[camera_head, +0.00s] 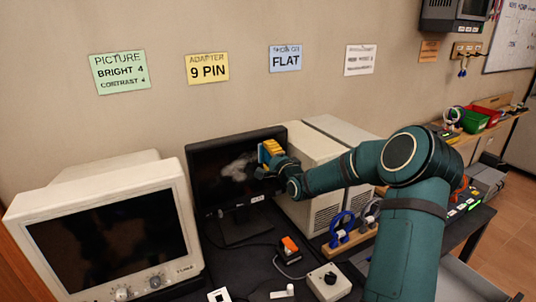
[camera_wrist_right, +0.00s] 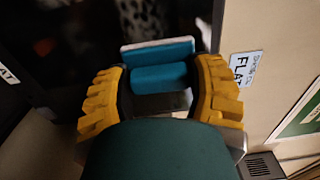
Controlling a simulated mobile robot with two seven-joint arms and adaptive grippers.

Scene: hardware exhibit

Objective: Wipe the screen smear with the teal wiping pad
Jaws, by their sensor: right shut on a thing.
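The dark flat monitor (camera_head: 210,190) stands on the desk against the wall. A whitish smear (camera_head: 238,168) shows on its screen, right of the middle, and a pale speckled patch of it (camera_wrist_right: 140,14) shows at the top of the right wrist view. My right gripper (camera_head: 270,152) is shut on the teal wiping pad (camera_wrist_right: 160,76), which has a white face towards the screen. The pad is just right of the smear, at the screen's right part. I cannot tell whether it touches the glass. My left gripper is not in view.
A beige CRT monitor (camera_head: 110,240) stands at the left, and beige cases (camera_head: 315,150) stand close right of the screen. A dark box with an orange top (camera_head: 288,246), a grey knob box (camera_head: 328,281) and a wooden cable rack (camera_head: 350,239) sit in front.

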